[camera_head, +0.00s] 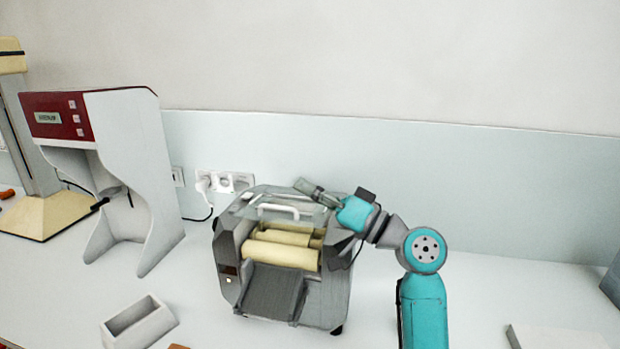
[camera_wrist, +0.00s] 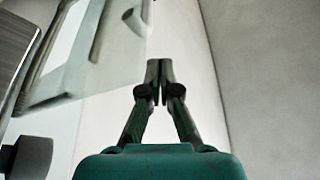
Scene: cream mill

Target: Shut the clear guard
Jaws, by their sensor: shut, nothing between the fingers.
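The mill (camera_head: 330,291) is a grey machine with cream rollers (camera_head: 282,248) showing in its front opening. The clear guard (camera_head: 272,198) with a white handle (camera_head: 279,210) is at its top, above the rollers, which are uncovered. My gripper (camera_head: 301,184) is above the top right of the mill, near the guard's upper edge; whether it touches is unclear. In the wrist view my gripper (camera_wrist: 159,64) is shut and empty, with its fingertips together. The guard (camera_wrist: 112,50) and its handle (camera_wrist: 138,17) show to the left of the fingertips there.
A red and white machine (camera_head: 140,140) stands left of the mill, with a cream stand (camera_head: 40,215) beyond it. An open white box (camera_head: 138,321) sits at front left. Wall sockets (camera_head: 225,182) are behind. A flat pale block (camera_head: 555,338) lies at front right; the counter before it is clear.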

